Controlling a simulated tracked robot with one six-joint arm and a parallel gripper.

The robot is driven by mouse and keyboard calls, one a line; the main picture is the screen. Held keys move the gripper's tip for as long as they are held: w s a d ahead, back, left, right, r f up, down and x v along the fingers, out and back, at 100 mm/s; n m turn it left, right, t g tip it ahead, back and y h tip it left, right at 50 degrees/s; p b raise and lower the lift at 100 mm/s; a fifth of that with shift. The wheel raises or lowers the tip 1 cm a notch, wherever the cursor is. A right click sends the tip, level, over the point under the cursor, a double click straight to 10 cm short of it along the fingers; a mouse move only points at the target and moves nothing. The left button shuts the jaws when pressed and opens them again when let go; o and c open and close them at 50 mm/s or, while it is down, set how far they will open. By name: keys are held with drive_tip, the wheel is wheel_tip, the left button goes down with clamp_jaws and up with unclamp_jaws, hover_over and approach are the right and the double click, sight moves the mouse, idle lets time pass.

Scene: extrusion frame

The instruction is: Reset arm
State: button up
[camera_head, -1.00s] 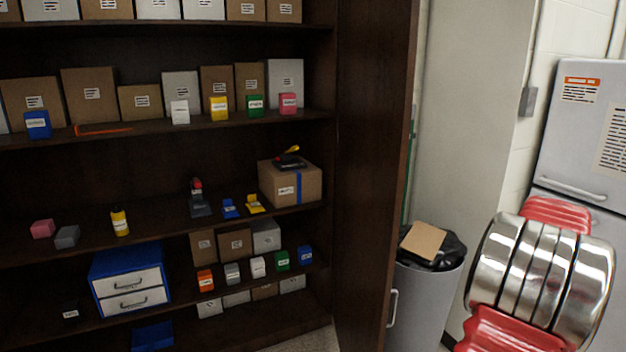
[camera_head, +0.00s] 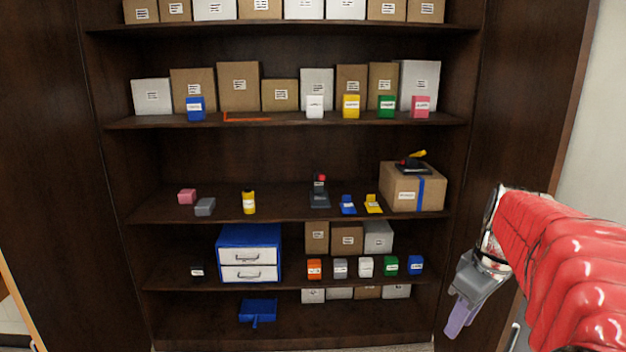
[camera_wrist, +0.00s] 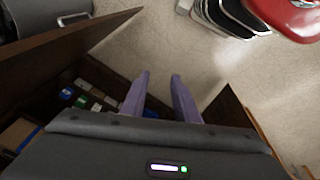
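My gripper (camera_head: 460,322) hangs at the right of the head view, in front of the cabinet's lower right side and below my red arm. Its light purple fingers point down. In the wrist view, the two fingers of my gripper (camera_wrist: 160,78) stand apart with nothing between them, over the pale floor and the cabinet's edge. It is open and empty. The arm is bent, with its red link coming in from the right edge.
The dark cabinet (camera_head: 285,218) stands open ahead, its shelves holding boxes and small tools. The right door (camera_head: 535,150) stands behind my arm. In the wrist view, a door (camera_wrist: 60,65) is left of the fingers, and bare floor (camera_wrist: 150,42) lies beyond them.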

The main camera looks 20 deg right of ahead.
drive_tip(key=s+a+f+m+t, duration=0.1)
drive_tip(key=s+a, duration=0.1)
drive_tip(key=a, duration=1.1)
drive_tip(key=s+a+f+m+t, duration=0.1)
drive_tip(key=s+a+m+t, duration=0.1)
drive_tip(key=a, duration=1.1)
drive_tip(key=shift+s+a+f, duration=0.15)
drive_tip(key=shift+s+a, duration=0.2)
drive_tip(key=shift+a, duration=0.05)
drive_tip(key=shift+a, duration=0.1)
